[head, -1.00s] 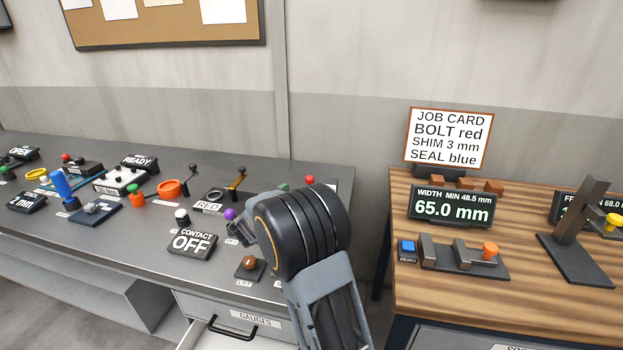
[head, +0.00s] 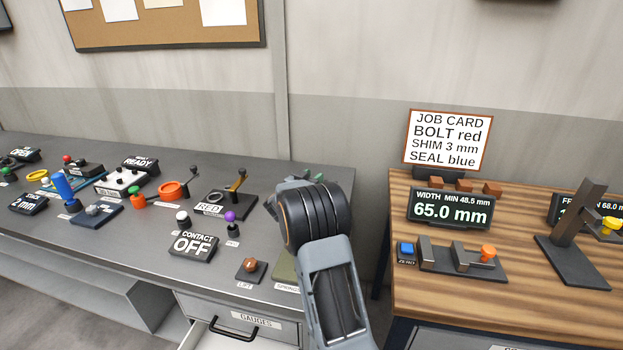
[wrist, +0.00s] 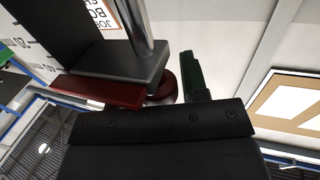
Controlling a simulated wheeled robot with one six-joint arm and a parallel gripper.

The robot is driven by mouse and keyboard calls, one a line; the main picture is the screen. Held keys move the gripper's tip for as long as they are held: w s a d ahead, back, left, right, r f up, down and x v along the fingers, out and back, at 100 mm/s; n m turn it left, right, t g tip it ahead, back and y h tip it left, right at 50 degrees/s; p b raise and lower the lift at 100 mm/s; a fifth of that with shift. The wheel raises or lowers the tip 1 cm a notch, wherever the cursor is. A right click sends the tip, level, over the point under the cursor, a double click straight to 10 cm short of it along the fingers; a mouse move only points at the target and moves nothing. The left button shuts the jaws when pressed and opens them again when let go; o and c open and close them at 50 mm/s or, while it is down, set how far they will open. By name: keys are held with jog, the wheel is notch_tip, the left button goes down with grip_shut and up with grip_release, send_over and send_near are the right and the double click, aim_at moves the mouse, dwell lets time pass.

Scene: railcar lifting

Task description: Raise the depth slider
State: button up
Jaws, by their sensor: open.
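On the wooden bench at right, a dark upright post (head: 580,222) on a flat base carries a yellow knob (head: 611,224); this looks like the depth slider, though no label confirms it. The knob sits low beside the post, near the frame's right edge. My gripper (head: 285,192) is over the grey console at left, well apart from the post. My own wrist hides most of its jaws. It is open, and I see nothing held. In the wrist view, a dark red bar and a green piece show ahead of a black bar; I cannot tell whether they are jaws.
The width display (head: 450,208) reads 65.0 mm, with an orange-knobbed slider (head: 488,252) and blue button (head: 406,248) before it. The job card (head: 448,139) stands behind. A gap separates the bench from the console, which holds several controls, including a purple knob (head: 230,216).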

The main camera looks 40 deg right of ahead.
grip_shut()
dwell(0.3)
notch_tip(320, 180, up, 2)
jog(key=shift+r+p, duration=0.15)
jog(key=shift+p, duration=0.65)
grip_release()
jog(key=shift+r, duration=0.1)
jog(key=shift+a, duration=0.1)
jog(key=b+v, duration=0.1)
jog(key=v, duration=1.2)
jog(key=shift+a+b, duration=0.3)
jog(key=shift+b, duration=0.1)
